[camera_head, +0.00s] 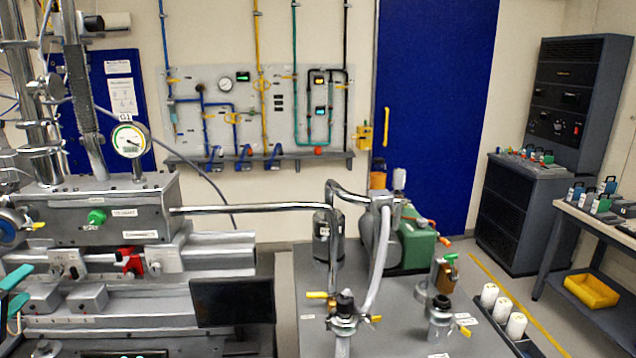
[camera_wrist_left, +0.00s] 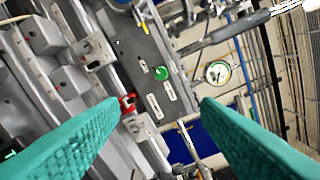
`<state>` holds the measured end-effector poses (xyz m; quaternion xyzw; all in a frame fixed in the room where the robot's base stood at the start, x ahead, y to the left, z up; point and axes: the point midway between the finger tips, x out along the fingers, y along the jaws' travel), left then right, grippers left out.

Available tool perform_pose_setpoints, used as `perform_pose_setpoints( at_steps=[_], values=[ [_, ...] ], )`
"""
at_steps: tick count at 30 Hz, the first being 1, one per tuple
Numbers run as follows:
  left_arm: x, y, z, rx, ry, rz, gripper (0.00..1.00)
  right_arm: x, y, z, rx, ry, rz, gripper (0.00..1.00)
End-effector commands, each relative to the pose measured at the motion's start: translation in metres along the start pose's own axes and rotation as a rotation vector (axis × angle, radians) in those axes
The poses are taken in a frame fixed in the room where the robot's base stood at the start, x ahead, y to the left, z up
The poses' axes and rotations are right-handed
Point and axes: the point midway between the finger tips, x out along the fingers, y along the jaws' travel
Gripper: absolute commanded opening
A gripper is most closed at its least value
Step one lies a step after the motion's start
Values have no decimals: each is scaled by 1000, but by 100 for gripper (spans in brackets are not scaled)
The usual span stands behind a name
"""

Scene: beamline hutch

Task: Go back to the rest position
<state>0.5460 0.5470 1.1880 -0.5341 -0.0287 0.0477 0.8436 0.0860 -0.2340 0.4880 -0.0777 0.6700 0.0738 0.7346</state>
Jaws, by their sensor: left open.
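My left gripper (camera_head: 28,282) shows at the left edge of the head view, its teal fingers apart with nothing between them. In the left wrist view the two ribbed teal fingers (camera_wrist_left: 162,104) are spread wide and hold nothing. Beyond them is the grey instrument box (camera_head: 88,215) with a green knob (camera_head: 97,217); the green knob also shows in the left wrist view (camera_wrist_left: 162,73). A red clip-like part (camera_head: 131,261) sits below the box. My right gripper is in neither view.
A round gauge (camera_head: 128,141) stands above the box. A dark screen (camera_head: 232,302) is at the lower middle left. A metal pipe (camera_head: 255,208) runs right to a grey table with a green pump (camera_head: 418,246). A bench (camera_head: 590,222) stands far right.

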Motion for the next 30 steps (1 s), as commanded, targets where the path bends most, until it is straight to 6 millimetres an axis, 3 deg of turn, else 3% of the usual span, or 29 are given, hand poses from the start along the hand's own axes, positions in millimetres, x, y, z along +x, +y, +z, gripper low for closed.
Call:
perform_pose_setpoints(
  at_steps=[8,13,20,23,27,30],
  values=[
    [-3,20,-40,86,79,67,57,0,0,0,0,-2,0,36],
    [-10,37,-76,168,152,125,57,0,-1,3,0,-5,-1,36],
    [-33,71,-148,336,312,231,57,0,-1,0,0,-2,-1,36],
    [-55,92,-193,444,420,290,57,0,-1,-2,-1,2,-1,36],
    [-110,120,-270,651,633,381,57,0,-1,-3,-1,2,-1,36],
    [-153,132,-313,786,775,426,57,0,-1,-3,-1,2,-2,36]
  ],
)
